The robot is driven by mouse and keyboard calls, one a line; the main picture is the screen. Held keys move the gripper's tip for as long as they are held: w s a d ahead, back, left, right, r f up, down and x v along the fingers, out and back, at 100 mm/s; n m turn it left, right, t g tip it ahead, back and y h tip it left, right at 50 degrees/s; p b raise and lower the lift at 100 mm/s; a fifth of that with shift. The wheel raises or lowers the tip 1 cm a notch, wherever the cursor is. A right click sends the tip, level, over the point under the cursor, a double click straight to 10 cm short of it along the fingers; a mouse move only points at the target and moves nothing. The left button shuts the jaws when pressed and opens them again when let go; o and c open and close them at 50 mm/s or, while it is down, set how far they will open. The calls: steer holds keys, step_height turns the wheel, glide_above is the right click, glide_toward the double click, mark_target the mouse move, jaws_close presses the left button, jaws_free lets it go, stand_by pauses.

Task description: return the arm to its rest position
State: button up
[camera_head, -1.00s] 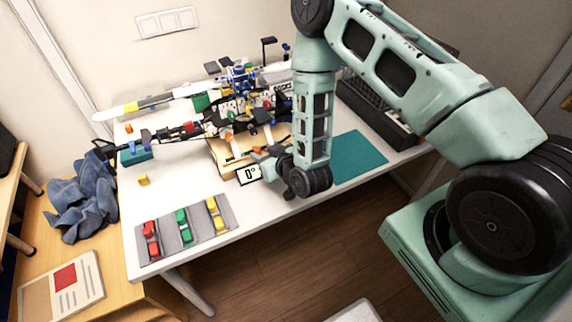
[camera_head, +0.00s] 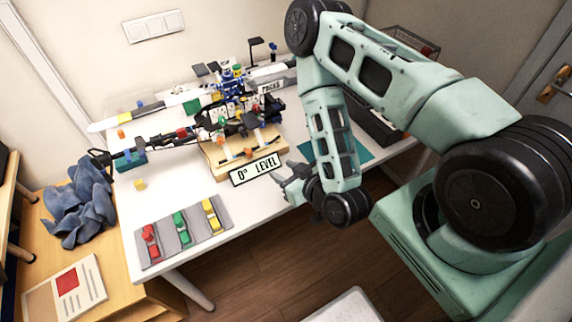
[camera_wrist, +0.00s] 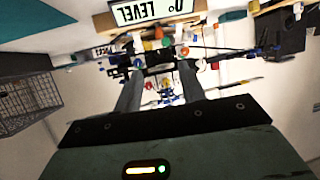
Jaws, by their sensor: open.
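My arm is folded over the right side of the white table in the head view, with its forearm hanging down. My gripper (camera_head: 291,184) is just off the front of the wooden stand, near the table's front edge. In the wrist view my gripper's two fingers (camera_wrist: 160,92) stand apart with nothing between them. A sign reading "0° LEVEL" (camera_head: 256,169) stands in front of the wooden base, left of my gripper. The sign also shows upside down in the wrist view (camera_wrist: 156,14). The drone-like model (camera_head: 232,100) rests on its wooden base (camera_head: 215,155).
A grey tray (camera_head: 155,249) with red, green and yellow parts lies at the table's front left. A teal mat (camera_head: 362,153) and a black crate (camera_head: 375,125) are behind my arm. A blue cloth (camera_head: 80,205) lies on the side desk. Open floor lies in front.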

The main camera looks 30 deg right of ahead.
stand_by(0.7)
steer(key=w+a+r+n+g+y+b, duration=0.15)
steer(key=a+r+n+g, duration=0.25)
steer(key=a+r+g, duration=0.5)
steer(key=s+r+n+g+h+b, duration=0.1)
steer(key=s+r+g, duration=0.1)
steer(key=s+r, duration=0.4)
steer(key=s+r+g+h+b, duration=0.1)
steer(key=s+r, duration=0.5)
steer(key=s, duration=0.6)
steer(key=shift+s+a+r+n+g+h, duration=0.2)
steer(key=shift+n+g+h, duration=0.2)
steer(key=shift+g+h, duration=0.25)
steer(key=shift+w, duration=0.1)
